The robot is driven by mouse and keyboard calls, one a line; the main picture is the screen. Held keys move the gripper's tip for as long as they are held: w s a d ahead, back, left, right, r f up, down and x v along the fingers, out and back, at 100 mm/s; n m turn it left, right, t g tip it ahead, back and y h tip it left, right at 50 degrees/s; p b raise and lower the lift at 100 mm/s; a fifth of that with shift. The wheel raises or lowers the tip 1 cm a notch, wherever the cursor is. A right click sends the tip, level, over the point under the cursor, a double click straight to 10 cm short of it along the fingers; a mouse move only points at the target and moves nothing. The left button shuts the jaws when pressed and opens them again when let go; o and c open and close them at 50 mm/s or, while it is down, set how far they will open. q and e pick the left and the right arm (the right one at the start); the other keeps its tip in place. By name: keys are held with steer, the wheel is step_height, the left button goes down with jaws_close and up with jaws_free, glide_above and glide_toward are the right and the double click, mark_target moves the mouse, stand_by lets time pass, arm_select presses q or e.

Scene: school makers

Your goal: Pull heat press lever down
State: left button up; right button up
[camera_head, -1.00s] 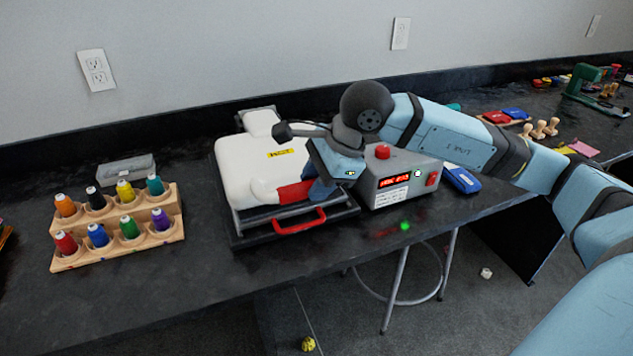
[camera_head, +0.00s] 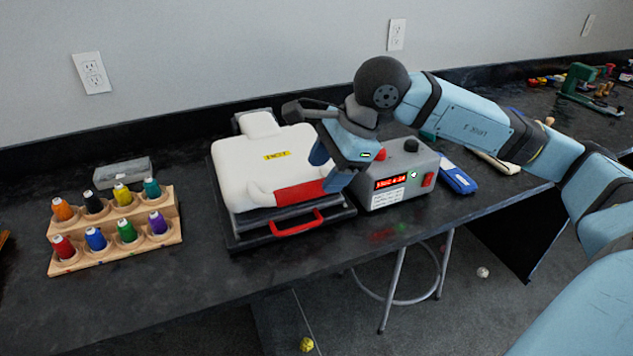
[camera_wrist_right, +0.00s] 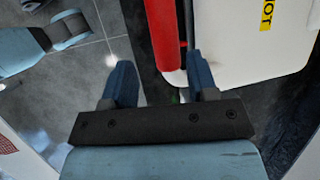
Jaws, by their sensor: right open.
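The heat press (camera_head: 262,165) has a white upper part with a yellow label and stands on the dark bench. Its lever has a thick red grip (camera_head: 298,195), low across the front; the grip also shows in the right wrist view (camera_wrist_right: 162,35). A thinner red handle (camera_head: 298,222) sits below it on the base. My right gripper (camera_head: 328,170) is open and empty at the right end of the grip. In the right wrist view its fingers (camera_wrist_right: 160,82) point along the grip, whose near end appears between them, closer to the right finger; contact cannot be told. My left gripper is not in view.
A grey control box (camera_head: 400,180) with a red display stands right of the press, beside a blue object (camera_head: 457,178). A wooden thread rack (camera_head: 115,235) stands at left, with a grey box (camera_head: 122,172) behind. A stool (camera_head: 400,285) is under the bench.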

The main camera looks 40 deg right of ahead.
arm_select(q)
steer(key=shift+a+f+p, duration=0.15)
steer(key=shift+p, duration=0.3)
arm_select(e)
steer(key=v, duration=0.8)
steer(key=shift+s, duration=0.2)
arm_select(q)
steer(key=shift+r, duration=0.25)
arm_select(e)
steer(key=shift+r, duration=0.1)
